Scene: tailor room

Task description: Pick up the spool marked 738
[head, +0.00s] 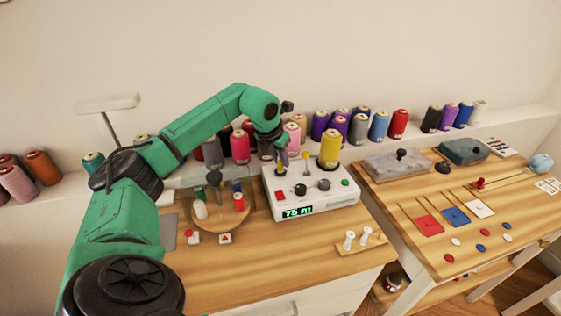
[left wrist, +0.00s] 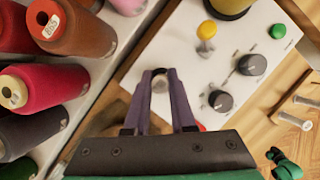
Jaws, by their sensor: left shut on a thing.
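Many thread spools stand on the back shelf, among them a crimson spool (head: 240,147), a purple one (head: 319,125) and a blue one (head: 378,126). I cannot read 738 on any of them. A yellow spool (head: 329,150) stands on the white machine (head: 318,202). My left gripper (head: 282,160) is over the left part of the machine. In the left wrist view its fingers (left wrist: 160,73) are close together on a small dark thing at the tips, which I cannot identify. My right gripper is not in view.
A glass-sided stand with small spools (head: 238,201) is left of the machine. A wooden rack with white bobbins (head: 349,241) lies in front. The right table holds a grey-lidded box (head: 398,166), coloured squares (head: 428,223) and buttons.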

